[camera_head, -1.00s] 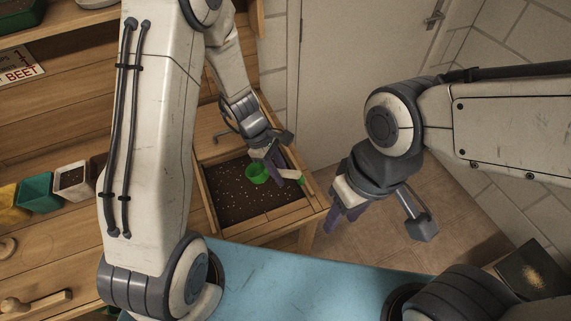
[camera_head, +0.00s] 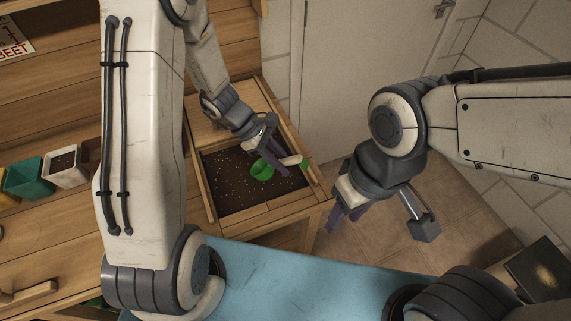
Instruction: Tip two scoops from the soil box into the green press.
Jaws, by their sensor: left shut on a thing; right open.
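The soil box (camera_head: 207,192) is a wooden box of dark, white-flecked soil at the middle of the view. My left gripper (camera_head: 274,158) is over its right part, shut on a green scoop (camera_head: 262,171). The scoop's bowl is over or at the soil; I cannot tell whether it touches or carries any. The green press (camera_head: 26,179) appears as a green, open-topped container in a row at the left; its inside looks empty. My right gripper (camera_head: 345,207) is open and empty, right of the soil box and away from it.
A white container with soil (camera_head: 66,170) stands right of the green one, with a yellow one (camera_head: 8,196) left of it. My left arm partly hides the bench. A wooden tool (camera_head: 28,294) lies at the lower left. A dark box (camera_head: 540,268) is at lower right.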

